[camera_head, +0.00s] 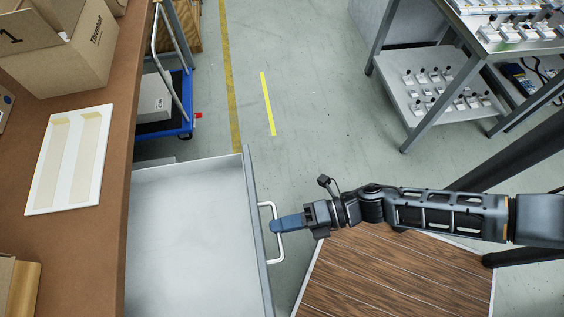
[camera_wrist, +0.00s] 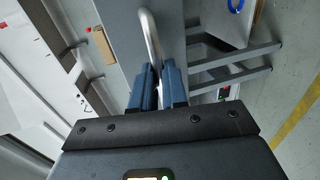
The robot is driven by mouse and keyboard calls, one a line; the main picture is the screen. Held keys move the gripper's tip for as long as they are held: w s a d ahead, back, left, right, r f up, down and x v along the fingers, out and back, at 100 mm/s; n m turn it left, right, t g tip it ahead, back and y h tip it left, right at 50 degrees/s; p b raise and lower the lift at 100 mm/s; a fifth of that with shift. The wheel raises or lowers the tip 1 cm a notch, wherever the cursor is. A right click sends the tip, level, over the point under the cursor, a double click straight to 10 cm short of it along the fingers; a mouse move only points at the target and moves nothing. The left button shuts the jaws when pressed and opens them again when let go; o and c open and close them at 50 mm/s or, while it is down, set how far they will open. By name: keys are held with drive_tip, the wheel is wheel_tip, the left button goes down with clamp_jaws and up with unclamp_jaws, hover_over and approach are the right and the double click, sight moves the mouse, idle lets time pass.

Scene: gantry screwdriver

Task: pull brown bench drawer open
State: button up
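The brown bench (camera_head: 118,130) runs along the left side of the head view. Its pale grey drawer (camera_head: 185,225) is pulled well out to the right, and its inside looks empty where it shows. A light metal bow handle (camera_head: 278,250) is on the drawer front. My gripper (camera_head: 277,225) reaches in from the right with its blue fingers at the handle. In the wrist view, the handle (camera_wrist: 150,35) runs between the two fingers (camera_wrist: 157,80), which are close together on it.
A white tray (camera_head: 44,175) and cardboard boxes (camera_head: 75,55) stand on the bench. A blue cart (camera_head: 180,130) is beyond the drawer. A metal shelf table (camera_head: 400,110) stands at the upper right. A wooden-plank platform (camera_head: 390,280) lies below my arm. Grey floor is clear between them.

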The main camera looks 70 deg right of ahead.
drive_tip(key=o, duration=0.4)
drive_tip(key=shift+b+v, duration=0.5)
drive_tip(key=shift+v, duration=3.4)
